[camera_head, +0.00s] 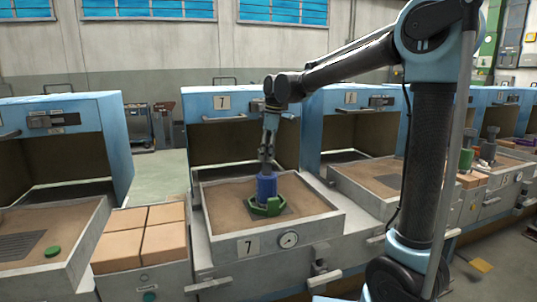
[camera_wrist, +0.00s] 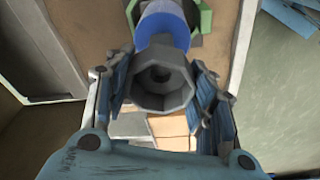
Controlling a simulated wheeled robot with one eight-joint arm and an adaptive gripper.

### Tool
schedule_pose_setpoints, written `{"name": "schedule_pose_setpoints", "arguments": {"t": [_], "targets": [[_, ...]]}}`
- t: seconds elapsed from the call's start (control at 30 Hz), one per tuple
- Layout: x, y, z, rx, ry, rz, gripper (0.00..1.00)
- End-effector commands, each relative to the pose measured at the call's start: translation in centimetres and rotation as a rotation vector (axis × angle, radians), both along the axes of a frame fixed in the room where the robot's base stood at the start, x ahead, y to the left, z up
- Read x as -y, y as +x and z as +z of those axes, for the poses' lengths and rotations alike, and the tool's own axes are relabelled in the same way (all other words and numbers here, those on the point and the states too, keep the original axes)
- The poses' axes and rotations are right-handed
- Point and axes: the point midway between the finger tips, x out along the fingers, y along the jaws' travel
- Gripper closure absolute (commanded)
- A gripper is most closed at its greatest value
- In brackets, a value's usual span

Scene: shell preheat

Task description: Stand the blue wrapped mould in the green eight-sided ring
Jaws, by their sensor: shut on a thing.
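The blue wrapped mould (camera_head: 266,186) is upright in the head view, with its lower end at the green eight-sided ring (camera_head: 262,210). The ring lies on the sand of the tray marked 7. In the wrist view the mould's grey eight-sided top with a dark round hole sits between the fingers of my gripper (camera_wrist: 163,85), and its blue wrap (camera_wrist: 168,30) shows beyond. Part of the ring (camera_wrist: 206,18) shows beside the wrap. My gripper (camera_head: 266,155) is shut on the mould from above. The mould hides much of the ring; I cannot tell whether its base touches the bottom.
The sand tray (camera_head: 327,221) has raised metal walls and a dark grate (camera_head: 293,208) beside the ring. A blue oven housing (camera_head: 201,105) stands open behind. Orange blocks (camera_head: 163,238) lie to the left. A neighbouring tray (camera_head: 99,213) holds a small green disc (camera_head: 52,251).

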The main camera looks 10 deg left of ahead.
Motion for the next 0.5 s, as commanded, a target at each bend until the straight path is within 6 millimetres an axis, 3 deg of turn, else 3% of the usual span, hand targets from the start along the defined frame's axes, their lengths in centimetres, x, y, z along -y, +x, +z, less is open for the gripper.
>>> {"name": "schedule_pose_setpoints", "arguments": {"t": [0.27,0.3,0.37,0.5], "targets": [[0.03,0.03,-0.53,0.000,0.000,-0.001,1.00],[0.03,0.05,-0.54,0.000,0.000,-0.001,0.43],[0.05,0.07,-0.54,0.000,0.000,-0.001,0.29],[0.09,0.08,-0.53,0.000,0.000,-0.002,0.29]]}}
